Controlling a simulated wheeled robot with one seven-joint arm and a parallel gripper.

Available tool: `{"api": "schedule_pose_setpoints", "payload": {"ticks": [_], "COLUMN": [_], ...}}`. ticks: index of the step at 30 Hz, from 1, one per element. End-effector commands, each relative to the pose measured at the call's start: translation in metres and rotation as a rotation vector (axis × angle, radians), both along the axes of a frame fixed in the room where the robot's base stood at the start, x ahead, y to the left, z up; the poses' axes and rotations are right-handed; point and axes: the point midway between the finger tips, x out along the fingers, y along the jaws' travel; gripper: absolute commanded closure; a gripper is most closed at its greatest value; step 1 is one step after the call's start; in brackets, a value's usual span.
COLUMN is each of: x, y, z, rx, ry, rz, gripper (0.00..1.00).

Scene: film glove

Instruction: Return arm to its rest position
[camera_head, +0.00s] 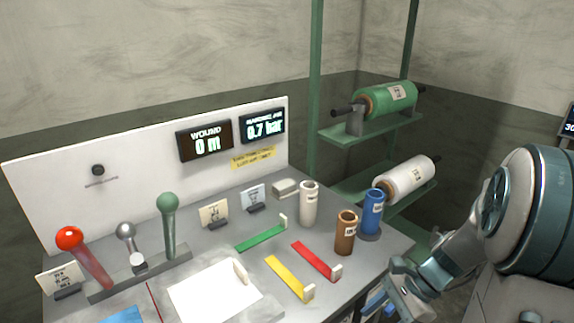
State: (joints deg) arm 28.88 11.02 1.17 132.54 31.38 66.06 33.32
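My arm comes in from the right edge, with its large rounded teal and grey link (540,210) in front of the wall. My gripper (392,291) hangs at the lower right, just beyond the right edge of the grey worktop (225,225). It appears clear of the objects standing on the worktop. Its fingers are small and partly overlapped in this view, so I cannot tell whether they are open or shut, or whether anything is between them.
Brown (346,232), blue (372,212) and white (309,204) cylinders stand near the worktop's right side. Red (316,261), yellow (289,277) and green (262,235) strips lie there. Levers with red (69,238), grey (125,230) and green (168,203) knobs stand left. A green rack (345,133) holds two rolls behind.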

Motion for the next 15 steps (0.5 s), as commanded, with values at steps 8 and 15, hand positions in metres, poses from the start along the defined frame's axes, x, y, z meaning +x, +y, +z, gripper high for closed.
{"api": "schedule_pose_setpoints", "payload": {"ticks": [8, 15], "x": [-0.025, -0.040], "y": [0.024, 0.035], "z": [0.043, 0.077], "rx": [-0.267, -0.475], "ry": [-0.324, -0.589], "rz": [0.545, 0.997], "gripper": [0.45, 0.45]}}
